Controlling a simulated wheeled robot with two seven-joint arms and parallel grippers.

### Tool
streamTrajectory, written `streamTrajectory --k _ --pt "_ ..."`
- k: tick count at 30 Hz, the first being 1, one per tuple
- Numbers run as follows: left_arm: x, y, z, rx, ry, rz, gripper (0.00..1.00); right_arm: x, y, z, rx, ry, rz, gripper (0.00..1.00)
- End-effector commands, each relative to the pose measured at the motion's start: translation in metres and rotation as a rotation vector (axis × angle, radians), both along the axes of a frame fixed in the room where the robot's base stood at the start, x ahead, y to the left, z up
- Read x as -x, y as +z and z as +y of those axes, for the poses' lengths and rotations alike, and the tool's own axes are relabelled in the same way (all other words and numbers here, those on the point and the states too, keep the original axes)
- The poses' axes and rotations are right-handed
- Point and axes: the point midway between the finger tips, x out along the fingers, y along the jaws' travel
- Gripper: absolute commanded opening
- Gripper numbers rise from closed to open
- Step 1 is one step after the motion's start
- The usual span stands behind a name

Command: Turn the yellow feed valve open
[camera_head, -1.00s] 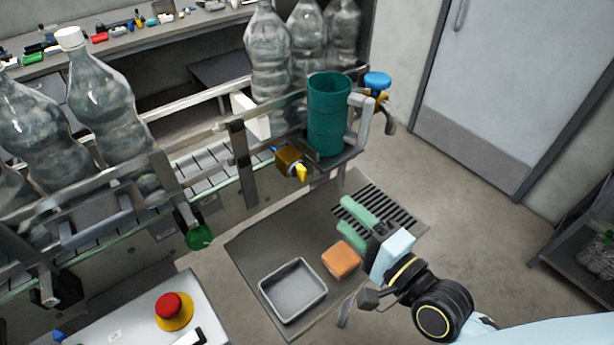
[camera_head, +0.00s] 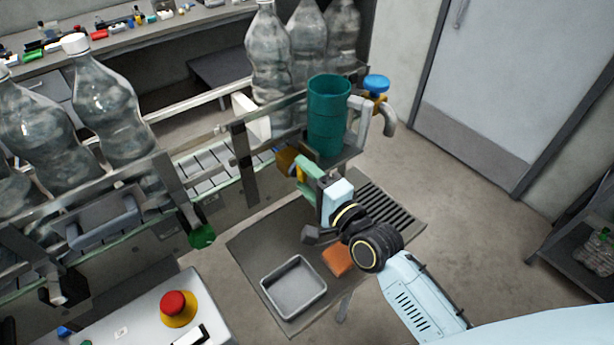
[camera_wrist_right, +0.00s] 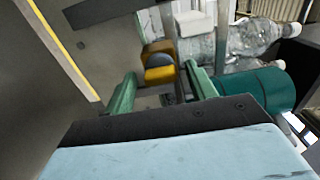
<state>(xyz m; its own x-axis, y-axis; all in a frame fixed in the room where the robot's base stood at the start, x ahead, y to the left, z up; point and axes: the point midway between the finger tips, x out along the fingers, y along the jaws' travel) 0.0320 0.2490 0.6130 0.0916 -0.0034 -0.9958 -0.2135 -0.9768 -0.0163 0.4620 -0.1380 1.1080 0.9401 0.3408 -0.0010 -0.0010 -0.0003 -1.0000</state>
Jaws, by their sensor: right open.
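The yellow feed valve (camera_head: 287,157) sits on the side of the conveyor, just below and left of the teal cup. Its brass body shows in the head view, and its yellow lever is partly hidden by my gripper. My right gripper (camera_head: 303,177) is open, with its green fingers right at the valve. In the right wrist view, the valve's yellow lever with a dark rounded hub (camera_wrist_right: 160,69) lies between the two spread fingertips (camera_wrist_right: 160,76). I cannot tell whether either finger touches it. My left gripper is not in view.
The teal cup (camera_head: 328,116) stands above the valve, beside a pipe with a blue knob (camera_head: 376,83). A grey tray (camera_head: 294,287) and an orange block (camera_head: 338,260) lie below my right arm. A red button (camera_head: 174,304) is at lower left. Bottles (camera_head: 112,105) line the conveyor.

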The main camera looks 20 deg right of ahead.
Motion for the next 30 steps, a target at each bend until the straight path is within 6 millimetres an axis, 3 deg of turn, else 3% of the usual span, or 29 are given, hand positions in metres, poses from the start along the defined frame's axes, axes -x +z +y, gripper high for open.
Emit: streamTrajectory --k 4,15,30 --pt "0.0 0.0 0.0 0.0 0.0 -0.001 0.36 0.0 0.0 0.0 0.0 0.0 0.0 0.56" --pt "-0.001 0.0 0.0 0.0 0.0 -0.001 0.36 0.0 0.0 0.0 0.0 0.0 0.0 0.11" --pt "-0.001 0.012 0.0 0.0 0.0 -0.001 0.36 0.0 0.002 0.0 0.153 0.001 -0.054 0.11"
